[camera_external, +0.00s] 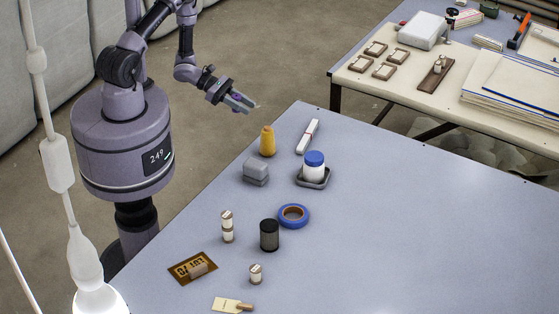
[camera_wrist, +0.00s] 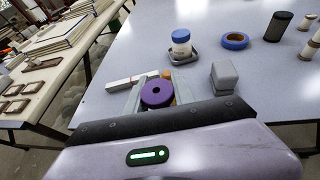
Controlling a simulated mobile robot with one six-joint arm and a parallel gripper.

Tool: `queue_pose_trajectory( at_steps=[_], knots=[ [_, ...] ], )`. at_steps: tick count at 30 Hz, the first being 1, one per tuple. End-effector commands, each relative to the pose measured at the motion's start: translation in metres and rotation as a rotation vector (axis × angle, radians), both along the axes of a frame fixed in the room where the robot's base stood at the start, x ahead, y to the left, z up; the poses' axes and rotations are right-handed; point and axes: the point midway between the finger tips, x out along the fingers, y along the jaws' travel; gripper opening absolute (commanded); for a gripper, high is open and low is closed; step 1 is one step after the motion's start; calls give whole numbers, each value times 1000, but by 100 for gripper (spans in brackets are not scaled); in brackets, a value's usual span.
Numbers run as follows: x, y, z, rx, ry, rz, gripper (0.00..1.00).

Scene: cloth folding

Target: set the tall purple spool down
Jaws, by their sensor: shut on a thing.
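The purple spool (camera_wrist: 157,93) shows between my gripper's fingers in the wrist view, its round end with a dark center hole facing the camera. My gripper (camera_external: 243,102) is shut on it and hangs beyond the table's far left edge in the external view, away from the tabletop objects. I cannot make out the spool in that view. In the wrist view the two grey fingers of my gripper (camera_wrist: 157,92) lie on either side of the spool. The spool's height is hidden by the viewing angle.
On the blue-grey table (camera_external: 400,230) stand a yellow cone (camera_external: 267,141), a grey block (camera_external: 256,171), a blue-lidded jar (camera_external: 314,166) on a tray, a white bar (camera_external: 308,136), blue tape (camera_external: 293,215), a black cylinder (camera_external: 269,235) and small spools (camera_external: 227,226). The table's right side is clear.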

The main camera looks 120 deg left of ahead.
Motion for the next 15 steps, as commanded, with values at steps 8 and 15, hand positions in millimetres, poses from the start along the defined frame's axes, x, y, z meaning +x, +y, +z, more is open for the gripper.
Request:
queue_pose_trajectory(
  at_steps=[8,15],
  knots=[
    [40,1,1,-3,6,-97,0],
    [113,-7,-13,-6,17,-246,0]
  ],
)
